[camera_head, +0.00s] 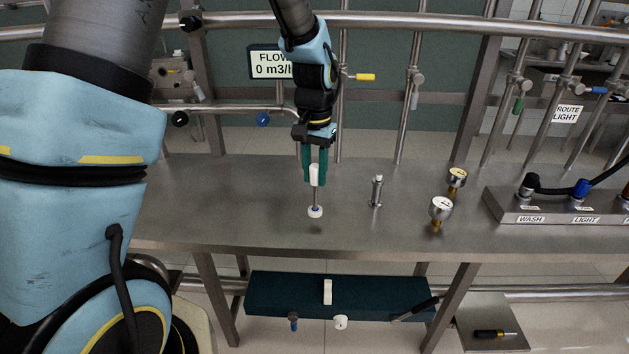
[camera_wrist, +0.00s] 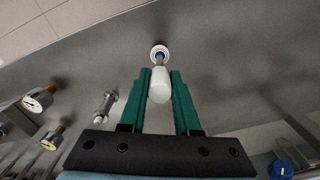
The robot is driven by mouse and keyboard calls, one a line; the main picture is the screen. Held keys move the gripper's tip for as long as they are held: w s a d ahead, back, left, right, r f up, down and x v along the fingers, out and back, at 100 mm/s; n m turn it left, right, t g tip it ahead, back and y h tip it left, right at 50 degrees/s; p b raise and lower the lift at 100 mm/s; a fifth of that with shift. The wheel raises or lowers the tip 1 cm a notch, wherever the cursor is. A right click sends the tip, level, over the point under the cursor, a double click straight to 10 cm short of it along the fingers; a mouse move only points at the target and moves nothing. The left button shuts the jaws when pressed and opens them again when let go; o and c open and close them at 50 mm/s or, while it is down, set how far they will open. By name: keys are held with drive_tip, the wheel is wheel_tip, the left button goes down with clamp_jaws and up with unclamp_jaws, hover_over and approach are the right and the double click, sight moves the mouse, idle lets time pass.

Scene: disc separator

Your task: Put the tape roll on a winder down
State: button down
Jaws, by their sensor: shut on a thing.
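The tape roll on a winder (camera_head: 315,211) has a white handle at the top, a thin metal rod and a small white roll with a blue ring at the lower end. It hangs upright in my gripper (camera_head: 314,178), whose green fingers are shut on the white handle. A faint shadow on the steel table (camera_head: 240,215) below suggests the roll is a little above the surface. In the wrist view the white handle lies between my gripper's fingertips (camera_wrist: 160,75), with the white-and-blue roll (camera_wrist: 159,50) beyond it.
A small upright metal fitting (camera_head: 376,190) stands right of the winder, then two gauges (camera_head: 441,208) (camera_head: 457,178). A control panel (camera_head: 540,212) is at the right. The table's left part is clear. A dark tool shelf (camera_head: 270,295) is below the front edge.

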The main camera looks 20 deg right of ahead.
sight(315, 183)
drive_tip(key=shift+f, duration=1.3)
drive_tip(key=shift+f, duration=0.2)
drive_tip(key=c, duration=0.6)
unclamp_jaws()
drive_tip(key=shift+r, duration=0.1)
